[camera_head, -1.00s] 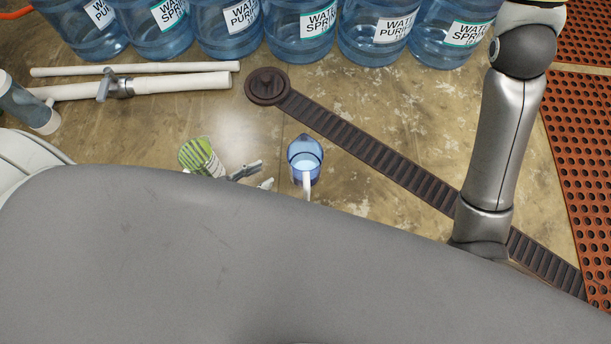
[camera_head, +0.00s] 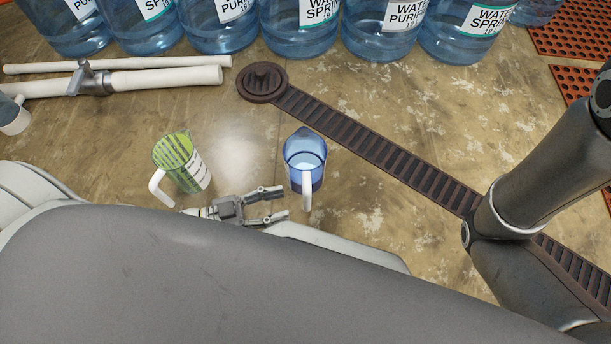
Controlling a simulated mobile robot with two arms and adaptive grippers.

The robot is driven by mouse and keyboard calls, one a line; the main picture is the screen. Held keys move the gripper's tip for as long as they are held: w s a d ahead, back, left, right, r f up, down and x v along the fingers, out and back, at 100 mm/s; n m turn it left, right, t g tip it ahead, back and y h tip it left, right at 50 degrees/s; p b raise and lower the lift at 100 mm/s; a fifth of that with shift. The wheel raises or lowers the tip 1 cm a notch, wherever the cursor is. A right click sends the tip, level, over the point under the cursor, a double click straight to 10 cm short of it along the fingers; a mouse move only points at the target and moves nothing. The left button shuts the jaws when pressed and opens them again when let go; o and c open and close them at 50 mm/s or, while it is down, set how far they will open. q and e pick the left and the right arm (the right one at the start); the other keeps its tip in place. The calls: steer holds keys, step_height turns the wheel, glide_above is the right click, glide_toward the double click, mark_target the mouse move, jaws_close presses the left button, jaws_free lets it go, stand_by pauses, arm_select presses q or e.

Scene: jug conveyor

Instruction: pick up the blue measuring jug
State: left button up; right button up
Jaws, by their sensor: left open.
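The blue measuring jug (camera_head: 305,160) stands on the floor in the middle of the head view. Its white handle (camera_head: 307,191) points toward me. My left gripper (camera_head: 277,204) is open, with its two fingers pointing right toward the jug's handle. The fingertips are just left of the handle, with a small gap in the picture. Nothing shows between the fingers. My right gripper is not in the view; only my right arm shows at the right.
A green-patterned jug (camera_head: 182,163) with a white handle stands left of my left gripper. A dark drain strip (camera_head: 375,145) runs diagonally behind the blue jug. White pipes (camera_head: 150,80) lie at the back left. Several large water bottles (camera_head: 300,32) line the back.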

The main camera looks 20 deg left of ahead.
mark_target(307, 198)
arm_select(q)
steer(key=x, duration=0.2)
steer(key=shift+w+d+f+b, duration=0.1)
steer(key=shift+w+d+b, duration=0.15)
steer(key=shift+b, duration=0.15)
steer(key=b+x, duration=0.2)
steer(key=x, duration=0.2)
steer(key=shift+d+b, duration=0.2)
steer(key=shift+b, duration=0.1)
steer(key=shift+w+d, duration=0.2)
steer(key=shift+d, duration=0.1)
jaws_close()
